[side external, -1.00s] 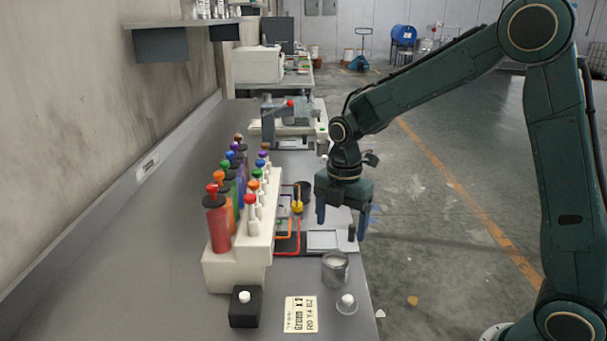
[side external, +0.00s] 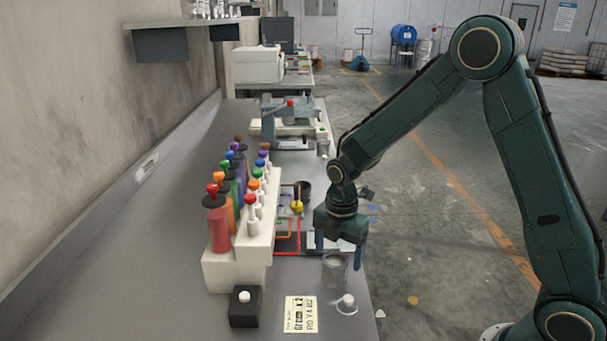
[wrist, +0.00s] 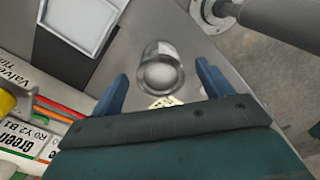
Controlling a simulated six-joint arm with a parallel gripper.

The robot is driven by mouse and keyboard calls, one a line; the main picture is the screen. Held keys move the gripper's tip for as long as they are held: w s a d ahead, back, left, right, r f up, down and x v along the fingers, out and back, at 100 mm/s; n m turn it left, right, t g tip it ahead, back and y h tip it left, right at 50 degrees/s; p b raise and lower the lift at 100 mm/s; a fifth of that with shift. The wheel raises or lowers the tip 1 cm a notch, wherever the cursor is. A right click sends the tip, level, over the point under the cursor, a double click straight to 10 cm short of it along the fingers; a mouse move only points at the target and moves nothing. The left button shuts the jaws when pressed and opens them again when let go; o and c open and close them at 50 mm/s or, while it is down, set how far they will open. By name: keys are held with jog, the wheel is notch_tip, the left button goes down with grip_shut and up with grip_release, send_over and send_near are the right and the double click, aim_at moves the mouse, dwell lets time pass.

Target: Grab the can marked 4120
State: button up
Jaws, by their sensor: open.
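A grey, open-topped can (side external: 335,272) stands upright near the right edge of the bench. In the wrist view the can (wrist: 160,72) shows from above, between my two fingers, with a pale inside. I cannot read the mark 4120 on it or on anything else. My gripper (side external: 339,254) is open and points down, just above and behind the can in the side view. In the wrist view the fingertips of my gripper (wrist: 162,75) are on either side of the can, with nothing held. Whether a finger touches it cannot be told.
A cream rack (side external: 238,272) of coloured bottles stands left of the can. A clear lid with a white knob (side external: 346,301), a printed card (side external: 301,315) and a black box with a white button (side external: 244,308) lie in front. A pale tray (wrist: 82,22) lies behind.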

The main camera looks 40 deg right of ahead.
jog(key=shift+a+f, duration=0.15)
jog(key=shift+f, duration=2.05)
jog(key=shift+c, duration=0.5)
jog(key=c, duration=1.1)
